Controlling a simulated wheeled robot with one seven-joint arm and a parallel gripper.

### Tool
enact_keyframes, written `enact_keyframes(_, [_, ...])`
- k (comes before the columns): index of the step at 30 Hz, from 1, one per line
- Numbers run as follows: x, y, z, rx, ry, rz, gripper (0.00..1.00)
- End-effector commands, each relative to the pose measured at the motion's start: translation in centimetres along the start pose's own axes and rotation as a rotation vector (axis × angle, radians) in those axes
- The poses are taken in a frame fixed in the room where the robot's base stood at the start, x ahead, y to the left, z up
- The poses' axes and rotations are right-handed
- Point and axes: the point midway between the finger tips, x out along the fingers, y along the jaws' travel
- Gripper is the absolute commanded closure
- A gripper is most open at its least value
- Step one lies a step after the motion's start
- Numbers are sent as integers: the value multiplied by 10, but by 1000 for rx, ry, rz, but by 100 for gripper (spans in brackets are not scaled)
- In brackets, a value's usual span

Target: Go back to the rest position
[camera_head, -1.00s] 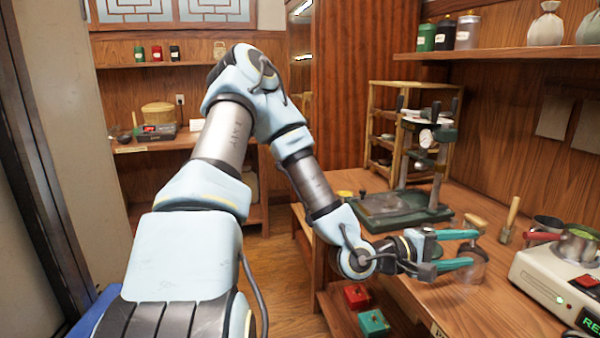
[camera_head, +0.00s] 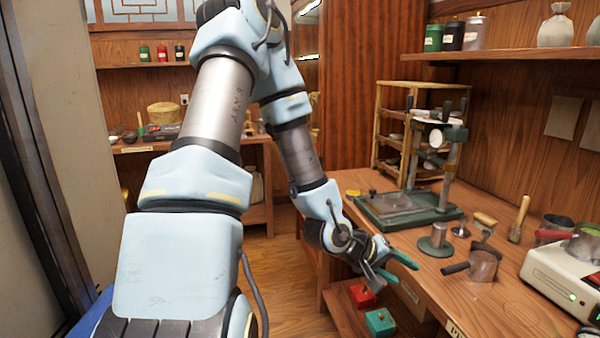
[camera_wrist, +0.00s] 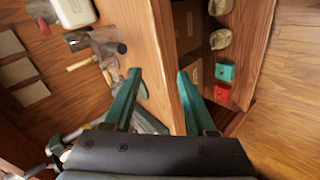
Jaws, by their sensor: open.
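My gripper (camera_head: 399,271) is open and empty, with its green fingers apart beside the front edge of the wooden workbench (camera_head: 400,240) in the head view. In the wrist view my gripper (camera_wrist: 157,84) points down along the bench edge (camera_wrist: 168,60), one finger over each side of it in the picture. My arm is raised and bent, with its elbow cut off by the top of the head view. Nothing is held between the fingers.
A green-based press (camera_head: 405,210) stands on the bench. Red (camera_head: 361,296) and green (camera_head: 380,322) boxes lie on the shelf below. Open floor (camera_head: 285,290) lies left.

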Motion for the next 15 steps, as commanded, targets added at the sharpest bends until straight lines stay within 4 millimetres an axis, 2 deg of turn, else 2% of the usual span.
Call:
enact_keyframes(2, [-18, -27, -16, 76, 17, -135, 43])
enact_keyframes(5, [-56, -67, -37, 166, 23, -345, 43])
enact_keyframes(6, [-77, -82, -45, 194, 19, -434, 43])
enact_keyframes(9, [-134, -110, -57, 228, -12, -624, 43])
enact_keyframes(12, [-187, -124, -57, 219, -60, -752, 43])
enact_keyframes(15, [-228, -126, -49, 191, -112, -813, 43])
